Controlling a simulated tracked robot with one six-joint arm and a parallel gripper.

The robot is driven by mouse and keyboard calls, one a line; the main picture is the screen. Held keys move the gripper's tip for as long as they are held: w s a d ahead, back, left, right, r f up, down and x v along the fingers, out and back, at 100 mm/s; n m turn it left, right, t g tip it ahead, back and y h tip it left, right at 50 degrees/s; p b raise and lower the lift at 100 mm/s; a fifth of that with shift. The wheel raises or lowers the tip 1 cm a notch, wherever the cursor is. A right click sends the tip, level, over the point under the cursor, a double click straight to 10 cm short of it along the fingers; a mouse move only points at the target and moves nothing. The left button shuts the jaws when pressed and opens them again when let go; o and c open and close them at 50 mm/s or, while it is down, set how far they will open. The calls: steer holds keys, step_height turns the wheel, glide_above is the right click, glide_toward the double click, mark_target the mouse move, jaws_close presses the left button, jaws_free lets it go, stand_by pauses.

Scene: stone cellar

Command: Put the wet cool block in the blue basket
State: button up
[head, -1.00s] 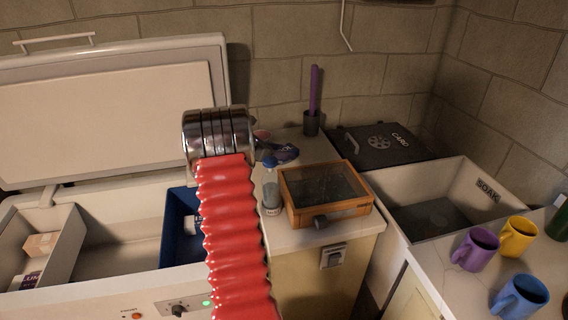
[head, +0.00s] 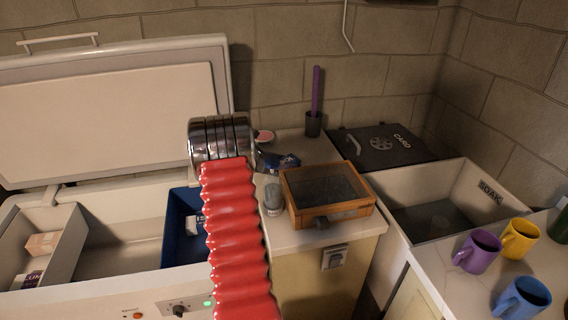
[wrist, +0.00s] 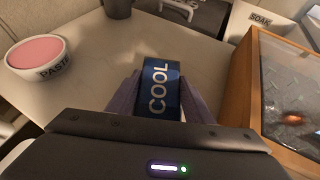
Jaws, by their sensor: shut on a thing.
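The cool block is dark blue with pale lettering "COOL"; it shows in the wrist view (wrist: 160,88) and, small, in the head view (head: 282,162). My gripper (wrist: 161,80) is shut on it, with one finger on each side, over the pale counter. I cannot tell how far it is above the counter, or whether it is wet. In the head view my red arm hides much of the gripper. The blue basket (head: 177,234) sits in the open white chest at left, partly hidden behind my arm, with a pale label showing.
A wooden glass-topped box (head: 327,192) stands right of the block. A grey jar (head: 273,197) is nearer the counter's front. A pink paste bowl (wrist: 35,55) is to the left in the wrist view. The soak basin (head: 480,207) and mugs (head: 478,250) are farther right.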

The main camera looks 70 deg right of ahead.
steer(key=shift+f, duration=0.1)
steer(key=o, duration=1.3)
steer(key=shift+w+a+r, duration=0.1)
steer(key=shift+w+r, duration=0.05)
steer(key=shift+r, duration=0.05)
steer(key=v, duration=1.1)
steer(key=shift+w+a+r, duration=0.15)
steer(key=shift+a, duration=0.1)
